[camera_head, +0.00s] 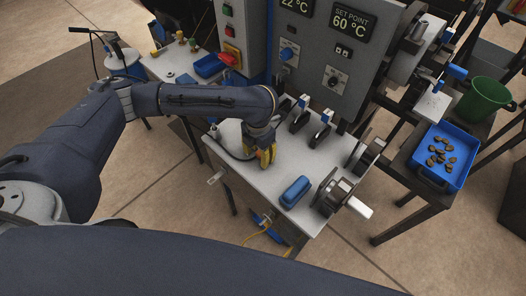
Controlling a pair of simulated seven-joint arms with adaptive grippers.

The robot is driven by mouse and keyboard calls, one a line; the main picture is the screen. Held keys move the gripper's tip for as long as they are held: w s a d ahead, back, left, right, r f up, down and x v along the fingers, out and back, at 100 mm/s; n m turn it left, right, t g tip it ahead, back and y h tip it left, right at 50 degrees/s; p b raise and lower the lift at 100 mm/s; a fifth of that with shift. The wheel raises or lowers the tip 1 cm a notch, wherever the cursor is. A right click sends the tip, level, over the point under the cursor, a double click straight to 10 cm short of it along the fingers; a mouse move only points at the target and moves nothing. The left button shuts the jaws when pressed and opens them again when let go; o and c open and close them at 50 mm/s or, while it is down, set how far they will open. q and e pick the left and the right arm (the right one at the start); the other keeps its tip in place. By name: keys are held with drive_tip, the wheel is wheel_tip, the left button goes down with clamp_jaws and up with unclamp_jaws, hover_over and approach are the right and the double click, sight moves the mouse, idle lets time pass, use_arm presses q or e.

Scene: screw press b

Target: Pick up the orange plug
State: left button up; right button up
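My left gripper (264,158) is at the end of the dark blue arm that comes in from the left. It points down close over the grey bench top (246,177), towards its left side. Yellow-orange parts show at the gripper, too small to tell whether they are its fingers or something between them. I cannot tell if it is open or shut. I cannot make out the orange plug for certain; it may be hidden by the gripper. My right gripper is not in view.
A blue block (295,191) and a metal device (334,192) stand at the bench's front right. Dark clamps with blue-and-white tops (300,112) stand behind the gripper. A control cabinet (330,75) rises at the back. A blue tray (460,172) of brown pieces and a green bucket (484,99) are right.

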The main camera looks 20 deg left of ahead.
sight(259, 153)
use_arm(q)
clamp_jaws()
drive_tip(key=shift+r, duration=0.1)
idle(0.3)
wheel_tip(259, 153, up, 20)
idle(0.8)
